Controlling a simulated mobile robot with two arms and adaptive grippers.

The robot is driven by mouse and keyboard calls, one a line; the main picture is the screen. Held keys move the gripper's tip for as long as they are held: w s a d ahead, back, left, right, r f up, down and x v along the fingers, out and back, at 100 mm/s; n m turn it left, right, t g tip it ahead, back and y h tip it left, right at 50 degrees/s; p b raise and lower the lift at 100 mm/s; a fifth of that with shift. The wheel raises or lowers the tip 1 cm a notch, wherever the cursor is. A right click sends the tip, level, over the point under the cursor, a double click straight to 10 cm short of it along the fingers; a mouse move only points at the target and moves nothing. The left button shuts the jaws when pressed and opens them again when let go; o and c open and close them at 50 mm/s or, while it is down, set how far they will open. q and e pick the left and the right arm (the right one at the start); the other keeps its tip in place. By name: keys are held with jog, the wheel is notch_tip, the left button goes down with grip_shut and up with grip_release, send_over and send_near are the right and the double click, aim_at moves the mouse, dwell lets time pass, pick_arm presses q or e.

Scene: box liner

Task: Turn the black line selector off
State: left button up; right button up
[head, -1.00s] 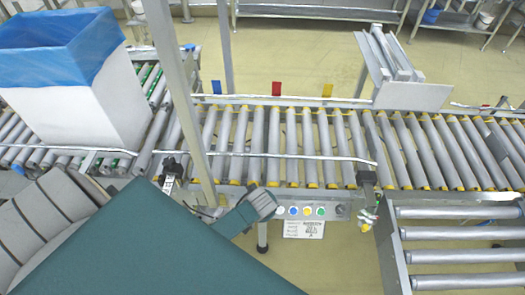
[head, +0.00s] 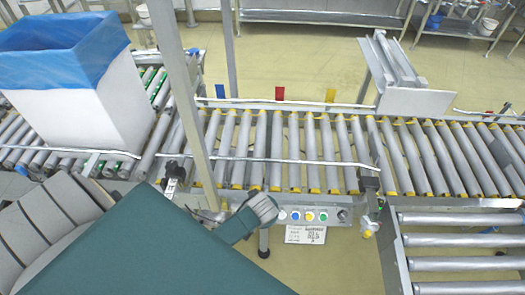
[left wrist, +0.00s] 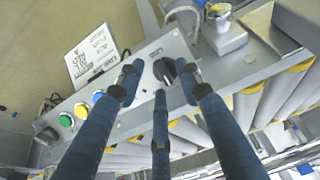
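In the left wrist view, the black line selector (left wrist: 164,71) is a dark round knob on the grey control panel (left wrist: 146,60). My left gripper (left wrist: 160,80) has its blue fingers spread around the knob. Two fingertips are on either side of it and one is below it in the picture; I cannot tell whether they touch it. In the head view, the left gripper and the selector are hidden behind my left arm's end, at the left end of the button panel (head: 332,216). My right gripper is in neither view.
Green (left wrist: 65,120), yellow (left wrist: 81,109) and other coloured buttons sit beside the selector, with a white label sheet (left wrist: 90,55) beyond. A roller conveyor (head: 290,150) runs behind the panel. A white box with a blue liner (head: 75,115) stands at the left. A metal post (head: 180,90) rises near my arm.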

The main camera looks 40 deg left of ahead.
pick_arm(q)
jog(key=v, duration=1)
jog(key=shift+s+r, duration=0.25)
jog(key=s+d+f+m+g+h, duration=0.15)
jog(key=s+f, duration=0.35)
jog(key=f, duration=0.5)
jog(key=s+d+f+m, duration=0.1)
jog(key=s+f+m, duration=0.25)
jog(key=f, duration=0.65)
jog(key=s+f+m, duration=0.1)
jog(key=s+f, duration=0.3)
jog(key=s, duration=0.4)
jog(key=s+f+m+g, duration=0.1)
jog(key=s+f, duration=0.4)
jog(key=s, duration=0.3)
jog(key=s+f+m+h, duration=0.1)
jog(key=s+f, duration=0.4)
jog(key=s, duration=0.3)
jog(key=shift+m, duration=0.4)
jog(key=shift+a+g, duration=0.1)
jog(key=shift+g, duration=0.15)
